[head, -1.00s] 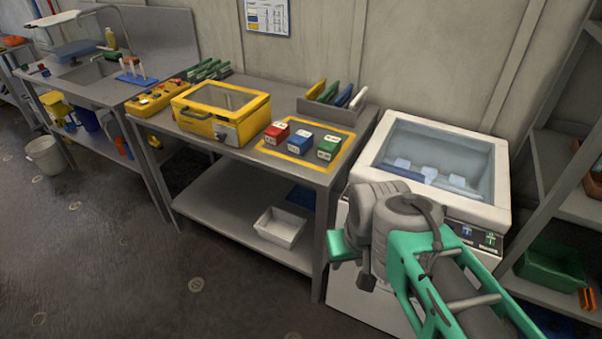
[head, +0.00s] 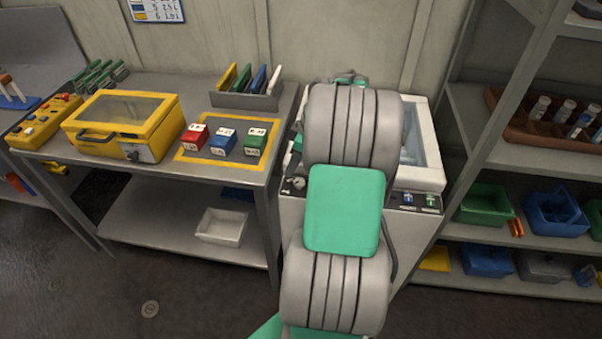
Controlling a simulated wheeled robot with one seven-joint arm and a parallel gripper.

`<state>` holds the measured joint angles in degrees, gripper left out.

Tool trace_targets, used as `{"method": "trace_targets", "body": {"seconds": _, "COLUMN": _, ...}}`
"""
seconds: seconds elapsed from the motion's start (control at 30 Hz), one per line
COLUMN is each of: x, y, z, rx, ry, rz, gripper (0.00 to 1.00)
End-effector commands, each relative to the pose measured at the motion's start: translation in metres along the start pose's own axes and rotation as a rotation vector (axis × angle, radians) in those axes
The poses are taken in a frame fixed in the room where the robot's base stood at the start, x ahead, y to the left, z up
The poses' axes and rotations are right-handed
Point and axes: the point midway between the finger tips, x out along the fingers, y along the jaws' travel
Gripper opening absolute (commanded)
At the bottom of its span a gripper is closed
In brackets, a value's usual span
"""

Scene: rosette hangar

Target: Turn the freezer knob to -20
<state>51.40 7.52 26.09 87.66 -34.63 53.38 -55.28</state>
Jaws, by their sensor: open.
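The freezer (head: 425,178) is a white chest with a glass lid, to the right of the workbench. Its dark front control strip (head: 415,209) shows a blue and a green label at the right. A small pale rounded part (head: 296,184) shows at the strip's left end; it may be the knob, but I cannot read its setting or the -20 mark. My grey and green arm stands in front of the freezer and covers the middle of the strip and much of the lid. My gripper's fingers cannot be made out; they seem hidden behind the arm.
The workbench (head: 200,171) at left holds a yellow box (head: 125,125), red, blue and green blocks (head: 225,141) and a rack of coloured plates (head: 247,95). A shelf unit (head: 465,125) with bins and vials stands close on the right. The floor at front left is clear.

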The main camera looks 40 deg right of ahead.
Motion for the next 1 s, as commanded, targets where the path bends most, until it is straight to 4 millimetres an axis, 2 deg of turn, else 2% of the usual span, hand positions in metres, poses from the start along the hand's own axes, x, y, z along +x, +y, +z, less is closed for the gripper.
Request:
{"method": "trace_targets", "body": {"seconds": 0.03, "x": 0.001, "y": 0.016, "z": 0.023, "rx": -0.021, "ry": 0.019, "rz": -0.005, "gripper": 0.41}}
{"method": "trace_targets", "body": {"seconds": 0.1, "x": 0.002, "y": 0.029, "z": 0.043, "rx": -0.061, "ry": 0.038, "rz": -0.004, "gripper": 0.41}}
{"method": "trace_targets", "body": {"seconds": 0.2, "x": 0.008, "y": 0.034, "z": 0.052, "rx": -0.087, "ry": 0.049, "rz": -0.004, "gripper": 0.41}}
{"method": "trace_targets", "body": {"seconds": 0.6, "x": 0.073, "y": 0.034, "z": 0.049, "rx": -0.084, "ry": 0.047, "rz": -0.003, "gripper": 0.41}}
{"method": "trace_targets", "body": {"seconds": 0.9, "x": 0.080, "y": 0.035, "z": 0.049, "rx": -0.084, "ry": 0.047, "rz": 0.001, "gripper": 0.41}}
{"method": "trace_targets", "body": {"seconds": 1.0, "x": 0.080, "y": 0.035, "z": 0.049, "rx": -0.083, "ry": 0.047, "rz": 0.001, "gripper": 0.35}}
